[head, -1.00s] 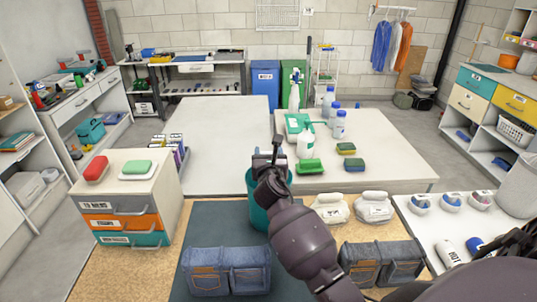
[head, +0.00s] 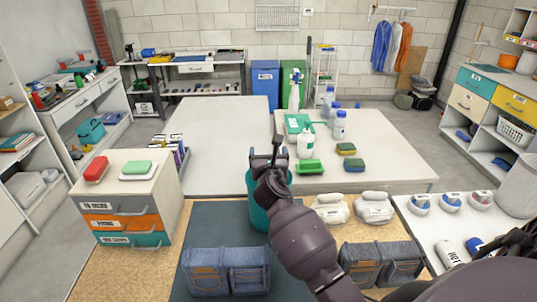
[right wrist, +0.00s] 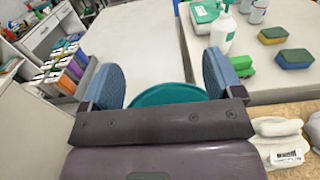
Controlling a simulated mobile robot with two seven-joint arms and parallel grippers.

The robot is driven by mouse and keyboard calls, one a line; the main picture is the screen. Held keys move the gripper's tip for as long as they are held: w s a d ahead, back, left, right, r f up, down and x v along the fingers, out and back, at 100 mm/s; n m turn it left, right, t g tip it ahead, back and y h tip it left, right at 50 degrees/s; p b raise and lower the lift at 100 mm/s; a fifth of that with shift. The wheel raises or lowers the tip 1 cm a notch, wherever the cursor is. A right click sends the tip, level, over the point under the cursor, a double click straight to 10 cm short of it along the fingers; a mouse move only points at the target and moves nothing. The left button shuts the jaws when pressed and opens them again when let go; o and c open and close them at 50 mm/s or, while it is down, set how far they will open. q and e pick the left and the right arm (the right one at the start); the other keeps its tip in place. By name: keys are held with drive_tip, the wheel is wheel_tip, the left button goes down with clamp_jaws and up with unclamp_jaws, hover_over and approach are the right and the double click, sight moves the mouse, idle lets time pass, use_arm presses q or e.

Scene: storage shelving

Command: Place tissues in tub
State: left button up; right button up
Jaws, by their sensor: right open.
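A teal tub (head: 256,208) stands on the dark mat, partly hidden behind my right arm. Its rim (right wrist: 168,94) shows just beyond the gripper in the right wrist view. My right gripper (head: 266,152) is over the tub, open, with nothing seen between its blue-padded fingers (right wrist: 162,82). Two white, labelled packs that look like the tissues, one on the left (head: 330,210) and one on the right (head: 374,210), lie right of the tub. One pack (right wrist: 280,147) also shows in the right wrist view. The inside of the tub is hidden. My left gripper is not in view.
A drawer unit (head: 128,210) stands left of the dark mat (head: 205,225). Folded denim (head: 226,271) lies in front of the tub, and more denim (head: 382,264) lies right of my arm. Bottles and sponges stand on the white table behind, whose left part (head: 220,125) is clear.

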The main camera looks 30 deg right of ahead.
wheel_tip(320, 180, up, 7)
drive_tip(key=p, duration=0.4)
idle(0.4)
